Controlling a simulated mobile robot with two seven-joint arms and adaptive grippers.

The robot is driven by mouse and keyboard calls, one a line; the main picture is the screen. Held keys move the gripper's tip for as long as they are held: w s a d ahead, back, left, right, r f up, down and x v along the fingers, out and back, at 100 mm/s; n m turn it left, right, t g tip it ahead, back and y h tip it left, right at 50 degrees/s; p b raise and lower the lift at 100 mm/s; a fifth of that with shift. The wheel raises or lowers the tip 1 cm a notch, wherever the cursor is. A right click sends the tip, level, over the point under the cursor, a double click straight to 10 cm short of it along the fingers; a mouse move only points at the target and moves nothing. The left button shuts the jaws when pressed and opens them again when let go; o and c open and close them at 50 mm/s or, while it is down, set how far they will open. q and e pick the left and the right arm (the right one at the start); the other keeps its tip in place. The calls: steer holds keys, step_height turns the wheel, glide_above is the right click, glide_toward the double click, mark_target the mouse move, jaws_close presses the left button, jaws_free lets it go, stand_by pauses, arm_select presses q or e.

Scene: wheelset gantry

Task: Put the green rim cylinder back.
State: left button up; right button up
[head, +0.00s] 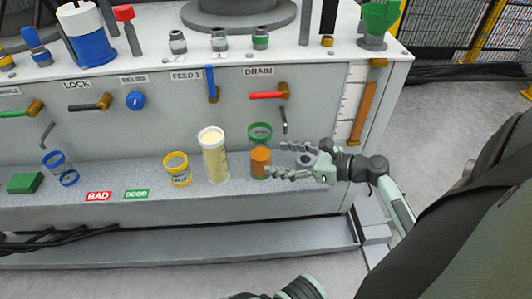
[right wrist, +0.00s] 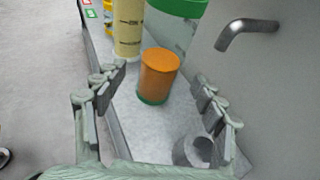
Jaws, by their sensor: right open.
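The green rim cylinder (head: 260,161) stands upright on the grey ledge below the red DRAIN handle. It is clear, with a green top rim, a green foot and orange filling its lower part. The right wrist view shows the orange part (right wrist: 160,75) centred between and beyond my fingertips; the top is cut off by the frame. My right gripper (head: 277,160) is open and empty, reaching in from the right, its fingers (right wrist: 161,73) pointing at the cylinder. One finger's tip overlaps the foot in the head view; I cannot tell if it touches. My left gripper is not in view.
A tall cream-filled cylinder (head: 214,158) and a yellow-rimmed one (head: 177,170) stand to the left. A grey ring (right wrist: 194,150) lies near my right fingers. A bent grey lever (right wrist: 245,30) juts from the panel above. BAD (head: 98,196) and GOOD (head: 136,194) labels mark the ledge.

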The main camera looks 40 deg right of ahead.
steer(key=v, duration=0.6)
steer(key=s+a+f+n+g+h, duration=0.4)
steer(key=a+f+n, duration=0.1)
steer(key=n, duration=1.1)
steer(key=s+a+f+n+g+h, duration=0.4)
steer(key=s+a+f+n+g, duration=0.1)
steer(key=n, duration=1.1)
steer(key=shift+s+f, duration=0.3)
steer(key=shift+f, duration=0.2)
steer(key=shift+c, duration=0.6)
